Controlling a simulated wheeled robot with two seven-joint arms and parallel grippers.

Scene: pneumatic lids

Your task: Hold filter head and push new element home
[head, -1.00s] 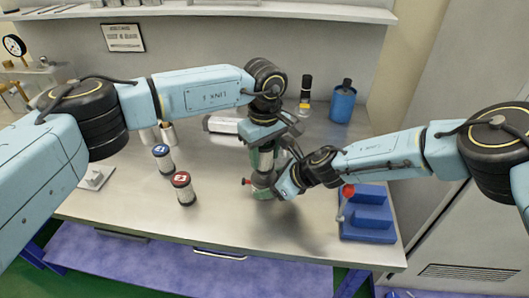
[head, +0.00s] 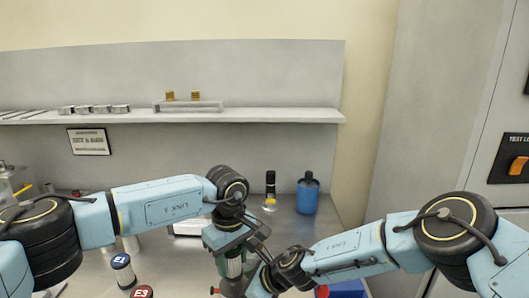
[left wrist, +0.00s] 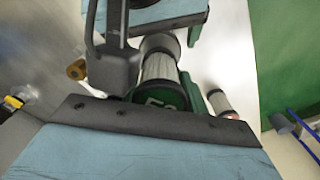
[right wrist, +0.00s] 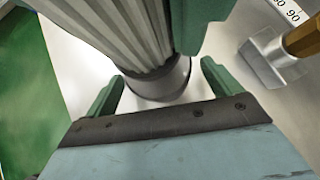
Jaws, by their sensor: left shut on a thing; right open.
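A pleated pale filter element with a green, lettered cap (left wrist: 165,98) is held by my left gripper (left wrist: 160,90). The element also shows in the head view (head: 234,266), upright under that gripper. Its lower end is by a grey ring (left wrist: 160,43); I cannot tell how deep it sits. In the right wrist view the pleats (right wrist: 130,35) run down to this grey collar (right wrist: 155,82). My right gripper (right wrist: 160,90) is open, its green fingertips either side of the collar. The filter head is mostly hidden; a red knob (head: 214,290) shows beside the grippers.
A blue-capped element (head: 121,262) and a red-capped element (head: 143,292) stand left of the grippers. A blue fixture (head: 348,289) is at right. A shelf (head: 250,114) spans the back wall.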

